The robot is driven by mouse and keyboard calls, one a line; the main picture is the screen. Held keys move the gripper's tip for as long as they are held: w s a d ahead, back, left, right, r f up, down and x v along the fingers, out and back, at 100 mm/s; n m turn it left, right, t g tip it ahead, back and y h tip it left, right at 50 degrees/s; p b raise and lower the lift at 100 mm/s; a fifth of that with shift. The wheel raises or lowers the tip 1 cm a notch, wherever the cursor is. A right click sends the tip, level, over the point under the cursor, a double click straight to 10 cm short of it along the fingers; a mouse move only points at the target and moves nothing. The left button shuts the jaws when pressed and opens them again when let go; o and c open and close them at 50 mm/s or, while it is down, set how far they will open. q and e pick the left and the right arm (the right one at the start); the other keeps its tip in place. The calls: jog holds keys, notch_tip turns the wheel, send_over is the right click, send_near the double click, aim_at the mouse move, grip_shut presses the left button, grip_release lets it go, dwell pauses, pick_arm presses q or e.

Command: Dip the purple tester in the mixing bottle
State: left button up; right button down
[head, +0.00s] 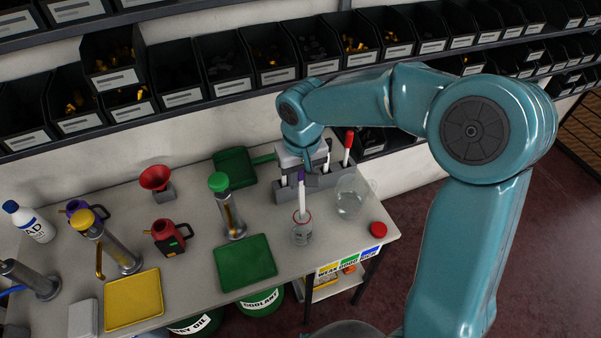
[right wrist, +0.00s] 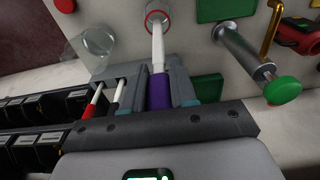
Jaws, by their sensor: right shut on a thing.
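The purple tester (head: 301,175) has a purple handle and a white rod. My right gripper (head: 305,166) is shut on the purple handle (right wrist: 159,92) and holds the tester nearly upright, rod down. The mixing bottle (head: 302,234) is small and clear with a red ring at its mouth, and it stands on the table below my gripper. In the right wrist view the rod's end meets the bottle's red-ringed mouth (right wrist: 148,19) and appears to be just inside it. How deep it reaches is hard to tell. My left gripper is not in view.
A grey holder (head: 284,194) with a red tester (head: 348,146) and a dark-topped tester stands behind the bottle. A clear flask (head: 350,198) and red cap (head: 378,229) are to the right. A green tray (head: 245,263) and green-topped cylinder (head: 219,182) are to the left.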

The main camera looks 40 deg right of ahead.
notch_tip(320, 180, down, 9)
jog(key=b, duration=0.7)
jog(key=shift+w+f, duration=0.1)
notch_tip(320, 180, up, 16)
jog(key=p, duration=1.2)
dwell(0.3)
dwell(2.0)
notch_tip(320, 180, up, 4)
jog(key=p, duration=0.3)
send_over(300, 199)
jog(key=w, duration=0.1)
jog(key=shift+d, duration=0.4)
jog(key=shift+f, duration=0.1)
